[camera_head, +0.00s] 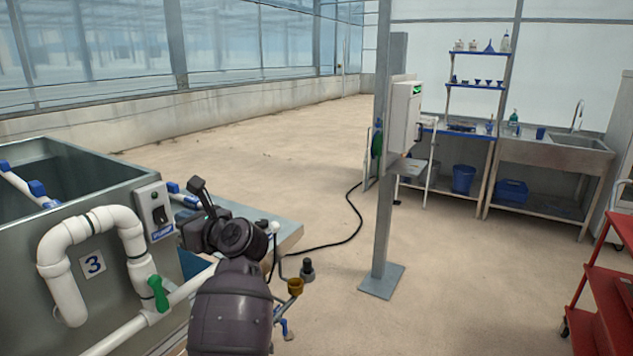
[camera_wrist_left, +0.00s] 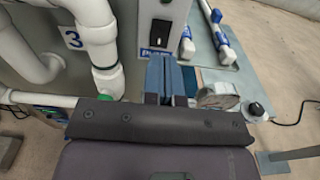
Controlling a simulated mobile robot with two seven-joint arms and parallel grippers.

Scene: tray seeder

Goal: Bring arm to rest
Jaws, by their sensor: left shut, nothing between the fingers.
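My left arm rises from the bottom of the head view, and its gripper (camera_head: 197,187) is at the upper left end of the wrist, in front of the steel tank's right side. In the wrist view the left gripper (camera_wrist_left: 167,75) shows its two fingers together, shut with nothing between them. The fingers are just below the pump switch box (camera_wrist_left: 162,22) in that picture; I cannot tell the exact gap. The same switch box (camera_head: 155,211) shows left of the gripper in the head view. My right gripper is not in view.
The steel tank (camera_head: 120,185) carries white pipes (camera_head: 64,285) and a green valve handle (camera_head: 158,293) close to my left arm. A grey post (camera_head: 385,220) stands on the floor to the right. A red cart (camera_head: 600,290) is at the far right. Open floor lies between.

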